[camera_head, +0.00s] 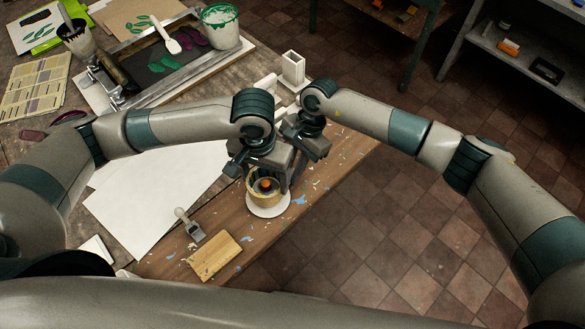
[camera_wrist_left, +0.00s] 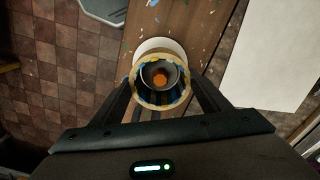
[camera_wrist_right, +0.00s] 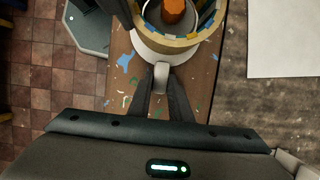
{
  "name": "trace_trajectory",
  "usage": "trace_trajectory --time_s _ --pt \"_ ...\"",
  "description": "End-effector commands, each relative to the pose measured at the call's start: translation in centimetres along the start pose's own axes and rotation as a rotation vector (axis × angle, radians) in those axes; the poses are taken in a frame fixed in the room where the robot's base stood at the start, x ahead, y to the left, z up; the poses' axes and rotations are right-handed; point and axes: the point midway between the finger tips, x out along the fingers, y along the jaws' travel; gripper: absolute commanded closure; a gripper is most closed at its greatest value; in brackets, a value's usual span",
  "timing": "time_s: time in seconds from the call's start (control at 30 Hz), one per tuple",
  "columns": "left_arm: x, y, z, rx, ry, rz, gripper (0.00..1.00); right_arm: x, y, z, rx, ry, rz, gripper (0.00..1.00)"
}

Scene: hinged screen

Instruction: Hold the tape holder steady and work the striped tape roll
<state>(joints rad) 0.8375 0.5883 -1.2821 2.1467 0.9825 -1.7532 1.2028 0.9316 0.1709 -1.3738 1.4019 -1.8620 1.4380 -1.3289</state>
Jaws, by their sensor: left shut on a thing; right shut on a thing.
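The tape holder (camera_head: 268,211) has a round white base on the wooden bench, with an orange middle (camera_wrist_left: 160,79). The striped tape roll (camera_head: 265,197), tan with blue and yellow patches, sits upright around that middle; it shows from above in the left wrist view (camera_wrist_left: 160,105). My left gripper (camera_head: 264,175) has its fingers on opposite sides of the roll, shut on it. My right gripper (camera_wrist_right: 162,84) is shut on the holder's white tab (camera_wrist_right: 161,72), beside the base. The grippers partly hide the roll and tab in the head view.
A small scraper (camera_head: 190,226) and a wooden block (camera_head: 215,257) lie on the near bench. White paper (camera_head: 155,190) lies left of the holder. A white square container (camera_head: 292,70) stands behind my grippers. The bench edge is close on the right, with tiled floor beyond.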

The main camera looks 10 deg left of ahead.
Motion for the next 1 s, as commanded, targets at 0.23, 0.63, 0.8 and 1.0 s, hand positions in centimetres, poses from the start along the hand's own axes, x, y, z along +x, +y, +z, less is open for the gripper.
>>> trace_trajectory --time_s 0.23,0.63,0.8,1.0 --pt "0.7 0.0 0.0 0.001 0.000 0.001 0.53 0.5 0.3 -0.1 0.002 0.000 0.009 1.00" --pt "1.7 0.0 0.0 0.001 0.000 -0.001 0.53 0.5 0.4 -0.1 0.002 -0.001 0.009 1.00" --pt "2.1 0.0 0.0 0.000 0.000 0.000 0.53 0.5 0.4 -0.1 0.002 0.000 0.009 1.00" --pt "2.6 0.0 0.0 0.001 0.000 0.001 0.53 0.5 0.4 -0.1 0.002 0.000 0.009 1.00"
